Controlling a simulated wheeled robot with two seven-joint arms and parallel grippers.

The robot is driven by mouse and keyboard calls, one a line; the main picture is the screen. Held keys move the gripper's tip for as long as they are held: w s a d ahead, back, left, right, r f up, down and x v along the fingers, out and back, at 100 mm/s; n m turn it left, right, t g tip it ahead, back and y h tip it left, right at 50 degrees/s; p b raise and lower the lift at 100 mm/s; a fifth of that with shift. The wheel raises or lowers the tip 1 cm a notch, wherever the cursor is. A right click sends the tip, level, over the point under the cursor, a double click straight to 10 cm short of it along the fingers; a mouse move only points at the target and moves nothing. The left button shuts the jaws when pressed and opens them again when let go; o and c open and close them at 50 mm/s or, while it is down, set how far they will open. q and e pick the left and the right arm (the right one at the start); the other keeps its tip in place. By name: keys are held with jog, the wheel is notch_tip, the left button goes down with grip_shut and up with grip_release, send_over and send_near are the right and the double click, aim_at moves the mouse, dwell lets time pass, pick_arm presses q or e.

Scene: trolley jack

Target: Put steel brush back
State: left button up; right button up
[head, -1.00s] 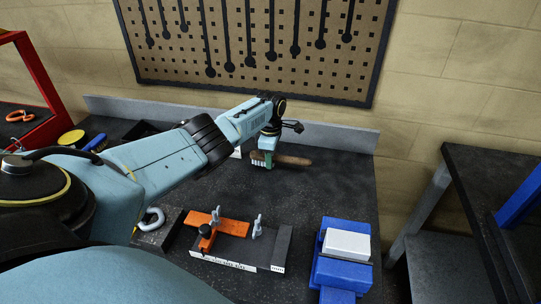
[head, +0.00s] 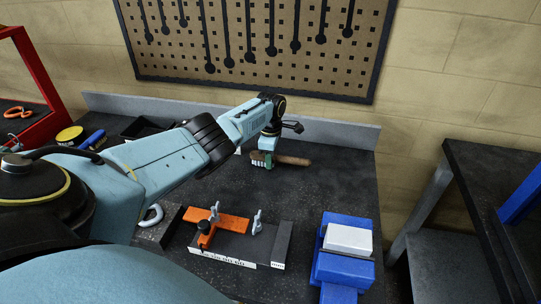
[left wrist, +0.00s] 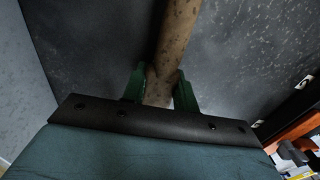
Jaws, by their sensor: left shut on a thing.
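The steel brush (head: 292,160) has a brown wooden handle and lies roughly level at the back of the dark workbench, with a pale bristle end at its left. My left gripper (head: 265,160) is shut on it near the bristle end. In the left wrist view the brush's wooden handle (left wrist: 177,45) runs up between the two green fingers of the left gripper (left wrist: 160,90). Whether the brush touches the bench I cannot tell. My right gripper is not in view.
An orange and grey fixture (head: 235,235) stands at the bench front, with a blue vise (head: 343,270) to its right. A black tray (head: 140,128) lies at the back left, partly behind my arm. A pegboard (head: 255,50) hangs behind.

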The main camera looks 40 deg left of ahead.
pick_arm(q)
jog(key=shift+f, duration=0.25)
jog(key=o, duration=1.1)
jog(key=shift+o, duration=0.2)
jog(key=shift+r, duration=0.1)
jog(key=shift+r, duration=0.3)
notch_tip(320, 180, up, 13)
jog(key=p, duration=0.3)
jog(key=shift+f, duration=0.15)
